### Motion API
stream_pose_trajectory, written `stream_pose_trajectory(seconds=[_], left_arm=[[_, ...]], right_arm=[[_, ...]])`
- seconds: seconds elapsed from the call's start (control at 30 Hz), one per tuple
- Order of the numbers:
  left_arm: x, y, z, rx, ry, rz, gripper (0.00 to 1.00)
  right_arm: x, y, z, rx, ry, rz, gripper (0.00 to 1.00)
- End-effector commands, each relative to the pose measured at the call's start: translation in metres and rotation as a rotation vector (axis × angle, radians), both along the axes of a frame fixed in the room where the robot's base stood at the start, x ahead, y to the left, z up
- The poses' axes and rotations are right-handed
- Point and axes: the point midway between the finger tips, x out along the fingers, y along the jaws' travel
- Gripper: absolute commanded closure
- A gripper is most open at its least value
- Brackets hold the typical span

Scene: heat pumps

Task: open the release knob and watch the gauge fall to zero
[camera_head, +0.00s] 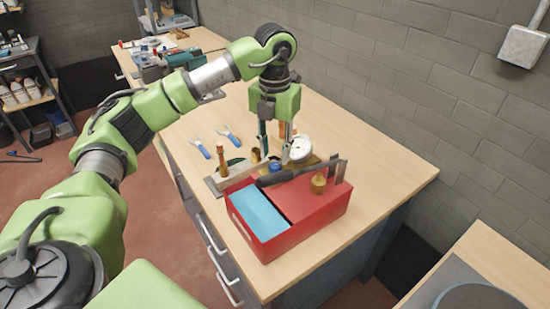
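A round white-faced gauge (300,147) stands on the workbench behind a red toolbox. Its reading is too small to make out. My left gripper (275,148) points down just left of the gauge, its two fingers apart with a gap between them. A small blue part (275,168) shows below the fingers; I cannot tell whether it is the release knob. Brass-coloured fittings (256,156) stand close to the fingers. The toolbox and its tools partly hide the base of the gauge. My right gripper is out of view.
The red toolbox (312,212) with a blue compartment (258,210) stands at the bench's front edge, tools projecting from its top. Two blue-handled tools (220,155) lie to the left. The wooden bench top (375,165) is clear at right. A grey block wall runs behind.

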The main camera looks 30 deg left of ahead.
Motion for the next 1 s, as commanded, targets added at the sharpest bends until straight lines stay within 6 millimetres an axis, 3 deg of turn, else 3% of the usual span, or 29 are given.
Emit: stream_pose_trajectory(seconds=[0.2, 0.4, 1.0], left_arm=[[0.001, 0.0, 0.052, -0.001, -0.006, 0.0, 0.7], [0.001, 0.0, 0.078, 0.001, -0.006, 0.002, 0.7], [0.0, 0.0, 0.085, 0.0, -0.003, 0.001, 0.7]], right_arm=[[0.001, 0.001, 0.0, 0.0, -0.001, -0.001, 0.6], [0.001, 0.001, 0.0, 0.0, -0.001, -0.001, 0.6], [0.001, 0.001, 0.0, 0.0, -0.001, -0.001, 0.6]])
